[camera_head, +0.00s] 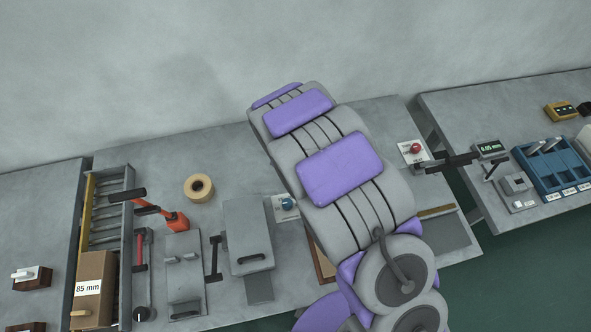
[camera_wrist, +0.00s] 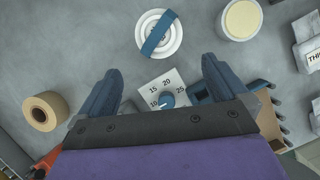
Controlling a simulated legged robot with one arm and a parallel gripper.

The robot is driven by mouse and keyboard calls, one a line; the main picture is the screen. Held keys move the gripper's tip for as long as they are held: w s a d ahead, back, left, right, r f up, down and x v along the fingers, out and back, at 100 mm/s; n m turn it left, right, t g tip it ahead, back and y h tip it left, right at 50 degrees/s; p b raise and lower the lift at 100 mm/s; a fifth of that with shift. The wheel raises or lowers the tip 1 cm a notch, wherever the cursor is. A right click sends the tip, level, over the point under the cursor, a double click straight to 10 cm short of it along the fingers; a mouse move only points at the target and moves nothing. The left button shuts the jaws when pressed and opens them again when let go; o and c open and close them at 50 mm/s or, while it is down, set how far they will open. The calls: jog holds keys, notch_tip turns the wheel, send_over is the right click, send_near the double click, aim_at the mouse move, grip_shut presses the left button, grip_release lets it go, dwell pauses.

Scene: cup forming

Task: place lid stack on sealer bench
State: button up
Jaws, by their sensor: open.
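In the wrist view, a white round stack (camera_wrist: 174,36), which looks like the lid stack, stands on a grey bench top with a blue band across it. My gripper (camera_wrist: 160,65) is open and empty, its two dark blue fingers spread wide. The stack shows beyond the fingertips, between their lines, and apart from them. In the head view my arm covers the stack and my gripper. The middle grey bench (camera_head: 161,158) carries a roll of tape and small machines. I cannot tell for sure which bench is the sealer bench.
A dial card (camera_wrist: 160,88) lies below the fingers' gap. A cream-topped tub (camera_wrist: 240,19) stands right of the stack, and a tape roll (camera_wrist: 44,111) lies left. A red button box (camera_head: 413,150) and a blue tray (camera_head: 551,169) stand to the right in the head view.

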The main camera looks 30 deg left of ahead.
jog(key=b+x, duration=0.2)
jog(key=x, duration=0.6)
jog(key=shift+f, duration=0.1)
jog(key=shift+w+x, duration=0.15)
jog(key=shift+x, duration=1.45)
jog(key=shift+w+x, duration=0.15)
jog(key=shift+x, duration=1.4)
jog(key=shift+a, duration=0.2)
jog(key=c, duration=0.8)
